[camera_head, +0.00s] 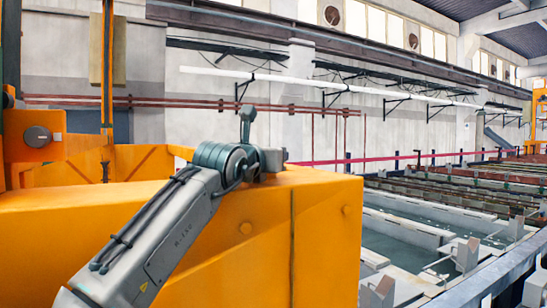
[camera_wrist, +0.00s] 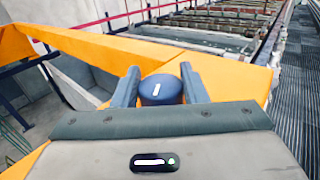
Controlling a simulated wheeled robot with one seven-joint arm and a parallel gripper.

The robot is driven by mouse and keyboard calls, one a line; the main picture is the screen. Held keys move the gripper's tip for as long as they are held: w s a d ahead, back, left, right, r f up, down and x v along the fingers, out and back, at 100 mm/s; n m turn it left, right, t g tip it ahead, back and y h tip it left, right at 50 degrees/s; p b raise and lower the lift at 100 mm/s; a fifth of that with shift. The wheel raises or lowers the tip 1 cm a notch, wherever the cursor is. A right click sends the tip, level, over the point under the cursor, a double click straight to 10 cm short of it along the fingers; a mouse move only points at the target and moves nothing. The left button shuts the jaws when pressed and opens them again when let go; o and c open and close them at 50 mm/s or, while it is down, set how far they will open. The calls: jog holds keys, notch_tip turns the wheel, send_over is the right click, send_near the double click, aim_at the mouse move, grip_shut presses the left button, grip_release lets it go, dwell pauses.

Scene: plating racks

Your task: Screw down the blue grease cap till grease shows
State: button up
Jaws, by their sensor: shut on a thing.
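The blue grease cap (camera_wrist: 160,92), round with a short white mark on top, sits between the two grey fingers of my gripper (camera_wrist: 160,77) in the wrist view. One finger presses at its left side and one at its right. The cap is by the orange beam of the machine frame. Its lower part and base are hidden by my gripper's body, and no grease shows in view. In the head view my grey arm reaches over the orange frame (camera_head: 215,235), and the cap cannot be made out there.
The orange frame has raised edges close around my arm. An open grey pit (camera_wrist: 80,85) lies left of the beam in the wrist view. Plating tanks (camera_head: 405,240) with liquid stand at the right, with a grated walkway (camera_wrist: 295,90) beyond the beam.

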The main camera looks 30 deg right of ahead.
jog(key=shift+m+g+h, duration=0.3)
dwell(0.4)
jog(key=o, duration=1)
jog(key=shift+a, duration=0.1)
jog(key=shift+s, duration=0.1)
jog(key=b+v, duration=0.3)
jog(key=v, duration=1)
jog(key=shift+s+a, duration=0.2)
jog(key=shift+a, duration=0.1)
